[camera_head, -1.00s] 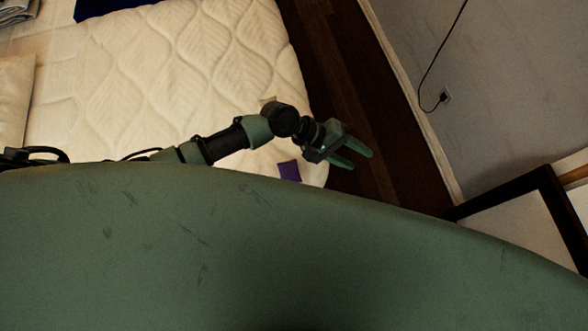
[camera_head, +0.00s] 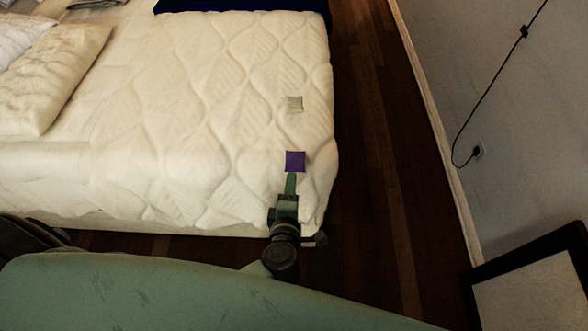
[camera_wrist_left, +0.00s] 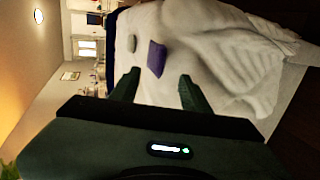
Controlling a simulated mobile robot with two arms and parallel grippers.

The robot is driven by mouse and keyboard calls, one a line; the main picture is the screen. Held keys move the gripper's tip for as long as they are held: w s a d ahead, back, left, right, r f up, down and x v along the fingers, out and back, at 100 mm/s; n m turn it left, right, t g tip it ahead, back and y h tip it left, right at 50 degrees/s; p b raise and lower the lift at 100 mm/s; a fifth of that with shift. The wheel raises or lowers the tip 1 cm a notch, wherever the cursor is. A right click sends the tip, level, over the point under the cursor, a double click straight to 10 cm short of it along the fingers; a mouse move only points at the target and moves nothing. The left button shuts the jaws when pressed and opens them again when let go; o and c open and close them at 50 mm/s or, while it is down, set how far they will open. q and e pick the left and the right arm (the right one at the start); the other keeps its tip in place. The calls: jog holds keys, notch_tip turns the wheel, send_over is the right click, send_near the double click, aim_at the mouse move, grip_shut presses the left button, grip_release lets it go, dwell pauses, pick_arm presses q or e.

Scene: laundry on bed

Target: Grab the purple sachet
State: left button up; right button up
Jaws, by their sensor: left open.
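The purple sachet (camera_head: 295,161) is a small flat square lying on the white quilted bed near its right edge, at the corner closest to me. My left gripper (camera_head: 290,184) is just short of the sachet on the near side, with its fingers pointing towards it. In the left wrist view the sachet (camera_wrist_left: 157,58) appears ahead of the open fingers (camera_wrist_left: 155,88), roughly between them in the picture. Nothing is held between the fingers. My right gripper is not in view.
A beige sachet (camera_head: 295,104) lies on the bed beyond the purple one. A pillow (camera_head: 52,80) is at the left and a dark blue cloth (camera_head: 240,5) at the far edge. Dark wooden floor (camera_head: 375,170) runs along the bed's right side.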

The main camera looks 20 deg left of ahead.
aim_at(293, 170)
pick_arm(q)
jog(key=x, duration=0.7)
jog(key=shift+w+r, duration=0.1)
grip_shut()
